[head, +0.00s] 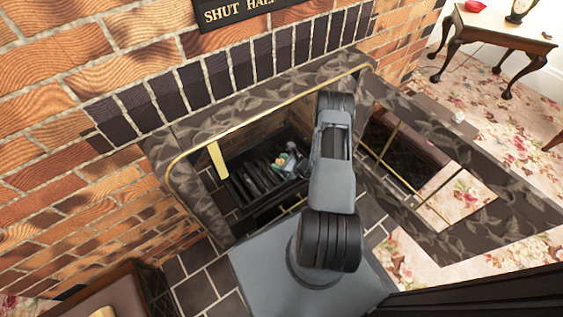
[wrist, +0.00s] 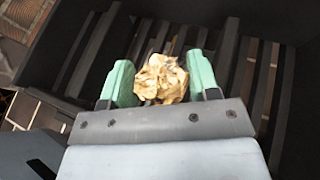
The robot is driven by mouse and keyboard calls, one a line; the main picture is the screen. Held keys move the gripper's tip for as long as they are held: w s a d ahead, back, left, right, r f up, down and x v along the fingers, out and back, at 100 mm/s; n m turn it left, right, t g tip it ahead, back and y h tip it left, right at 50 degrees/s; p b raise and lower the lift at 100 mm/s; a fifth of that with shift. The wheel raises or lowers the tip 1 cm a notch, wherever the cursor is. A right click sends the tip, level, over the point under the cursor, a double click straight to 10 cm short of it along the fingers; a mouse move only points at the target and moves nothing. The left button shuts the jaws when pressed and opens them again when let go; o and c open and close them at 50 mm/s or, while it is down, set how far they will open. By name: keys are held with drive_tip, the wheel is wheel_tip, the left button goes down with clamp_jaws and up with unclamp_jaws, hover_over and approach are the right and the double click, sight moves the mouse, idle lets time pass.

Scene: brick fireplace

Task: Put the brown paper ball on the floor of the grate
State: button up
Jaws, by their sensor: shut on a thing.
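The brown paper ball (wrist: 160,80) is crumpled and tan. In the wrist view it sits between the two green pads of my gripper (wrist: 160,76), which is shut on it. The grate (wrist: 72,56) is a black metal basket with parallel bars across its floor. In the wrist view the ball is over these bars; I cannot tell whether it touches them. In the head view my gripper (head: 284,161) reaches into the fireplace, over the grate (head: 257,187). The ball is small there and partly hidden by my gripper and arm.
A dark marble surround (head: 255,105) with a brass edge frames the fireplace opening close around my arm. Brick wall (head: 100,75) is above and left. Dark tiles (head: 200,290) lie in front. A wooden side table (head: 495,38) stands far right, away from the grate.

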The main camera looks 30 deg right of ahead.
drive_tip(key=shift+f, duration=0.25)
drive_tip(key=o, duration=0.9)
drive_tip(key=shift+r+p, duration=0.4)
drive_tip(key=shift+r, duration=0.1)
drive_tip(key=shift+p+v, duration=1.9)
drive_tip(key=shift+v, duration=4.2)
drive_tip(key=shift+a+r, duration=0.1)
drive_tip(key=shift+r, duration=0.05)
